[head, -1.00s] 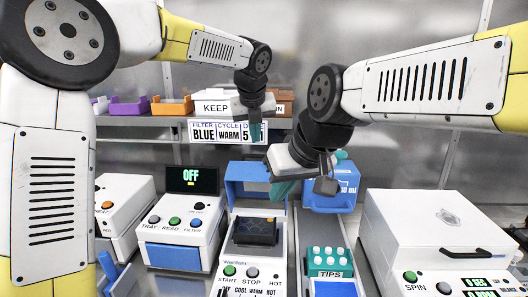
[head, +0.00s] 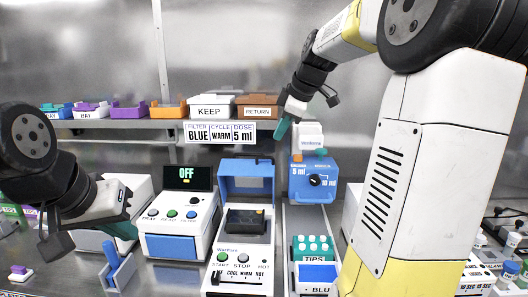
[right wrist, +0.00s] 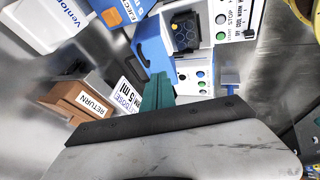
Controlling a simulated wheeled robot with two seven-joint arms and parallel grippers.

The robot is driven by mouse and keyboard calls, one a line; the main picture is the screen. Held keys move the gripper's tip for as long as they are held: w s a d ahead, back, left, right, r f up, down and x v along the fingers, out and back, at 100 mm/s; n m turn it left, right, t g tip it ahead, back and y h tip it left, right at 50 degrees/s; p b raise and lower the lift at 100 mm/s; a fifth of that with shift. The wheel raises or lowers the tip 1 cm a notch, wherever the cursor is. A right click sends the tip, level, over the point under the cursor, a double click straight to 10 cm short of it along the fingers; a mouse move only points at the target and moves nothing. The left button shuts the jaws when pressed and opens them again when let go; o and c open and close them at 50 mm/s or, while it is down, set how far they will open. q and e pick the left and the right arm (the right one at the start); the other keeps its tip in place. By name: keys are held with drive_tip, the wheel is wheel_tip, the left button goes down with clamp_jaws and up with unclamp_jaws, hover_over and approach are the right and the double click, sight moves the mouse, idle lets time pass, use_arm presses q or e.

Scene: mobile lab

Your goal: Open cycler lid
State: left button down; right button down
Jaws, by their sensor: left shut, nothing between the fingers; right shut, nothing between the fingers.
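The cycler (head: 225,274) is a white box with START and STOP buttons and a COOL/WARM/HOT slider, in the middle of the head view. Its blue lid (head: 246,167) stands upright at the back, open, with the dark block (head: 246,221) exposed in front. The lid also shows in the right wrist view (right wrist: 151,45). My right gripper (head: 281,128) is shut and empty, in the air above and to the right of the lid, apart from it in the head view. My left gripper (head: 127,231) is shut and empty at the left, near the reader.
A shelf behind holds KEEP (head: 210,106) and RETURN (head: 258,106) bins. A blue rack (head: 116,272) is below my left gripper.

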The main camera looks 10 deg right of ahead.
drive_tip(key=x, duration=0.4)
drive_tip(key=w+x, duration=0.1)
drive_tip(key=x, duration=0.3)
drive_tip(key=d+x, duration=0.1)
drive_tip(key=x, duration=0.2)
drive_tip(key=shift+w, duration=0.6)
drive_tip(key=shift+w+d+f, duration=0.15)
drive_tip(key=shift+w, duration=0.35)
drive_tip(key=shift+w, duration=0.1)
